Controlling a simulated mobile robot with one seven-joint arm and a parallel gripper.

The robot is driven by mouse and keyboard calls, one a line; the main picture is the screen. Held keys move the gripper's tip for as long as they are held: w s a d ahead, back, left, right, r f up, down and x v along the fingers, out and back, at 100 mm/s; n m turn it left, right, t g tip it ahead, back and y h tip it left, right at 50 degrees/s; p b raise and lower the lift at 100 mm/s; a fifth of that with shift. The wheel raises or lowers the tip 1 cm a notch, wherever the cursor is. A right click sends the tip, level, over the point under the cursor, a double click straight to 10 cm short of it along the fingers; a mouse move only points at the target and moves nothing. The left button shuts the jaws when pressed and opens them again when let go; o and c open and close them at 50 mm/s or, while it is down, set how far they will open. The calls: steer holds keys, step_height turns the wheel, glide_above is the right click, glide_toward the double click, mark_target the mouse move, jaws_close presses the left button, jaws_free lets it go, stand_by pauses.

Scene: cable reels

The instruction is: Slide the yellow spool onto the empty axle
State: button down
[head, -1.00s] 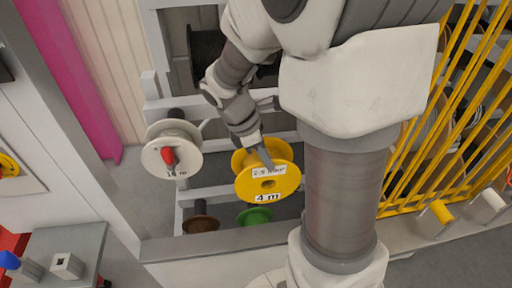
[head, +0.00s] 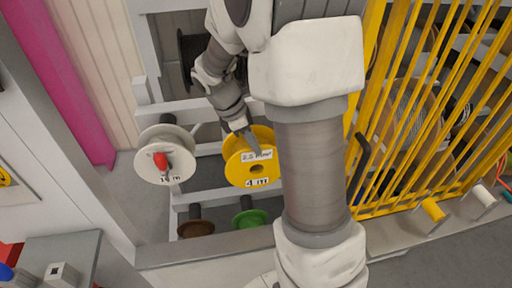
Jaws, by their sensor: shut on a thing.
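The yellow spool (head: 236,172) carries white labels, one reading "4 m", and its round centre hole faces the camera. My gripper (head: 252,146) is shut on the yellow spool at its upper rim. The spool is held in front of the rack, to the right of a white spool (head: 152,163). No bare axle shows clearly; the part of the rack behind the yellow spool and my arm is hidden. I cannot tell whether the spool touches an axle.
The white spool has a red piece at its centre. A brown spool (head: 195,228) and a green spool (head: 250,219) sit lower on the rack (head: 212,196). A dark spool (head: 190,45) is higher up. A yellow barred gate (head: 405,110) stands right of my arm.

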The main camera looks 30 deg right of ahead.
steer(key=shift+w+d+p, duration=0.35)
steer(key=shift+w+p, duration=0.15)
steer(key=shift+w, duration=0.65)
steer(key=shift+w+d+p, duration=0.3)
steer(key=shift+w+p, duration=0.2)
steer(key=shift+w, duration=0.6)
steer(key=shift+w+d+p, duration=0.35)
steer(key=shift+w+p, duration=0.15)
steer(key=shift+w, duration=0.65)
steer(key=shift+f, duration=0.35)
steer(key=c, duration=0.9)
jaws_free()
steer(key=shift+o, duration=0.2)
steer(key=v, duration=0.5)
steer(key=shift+w, duration=0.1)
steer(key=w+a+b, duration=0.1)
steer(key=w+a, duration=0.2)
steer(key=a, duration=0.8)
steer(key=shift+a+b, duration=0.3)
steer(key=shift+b, duration=0.05)
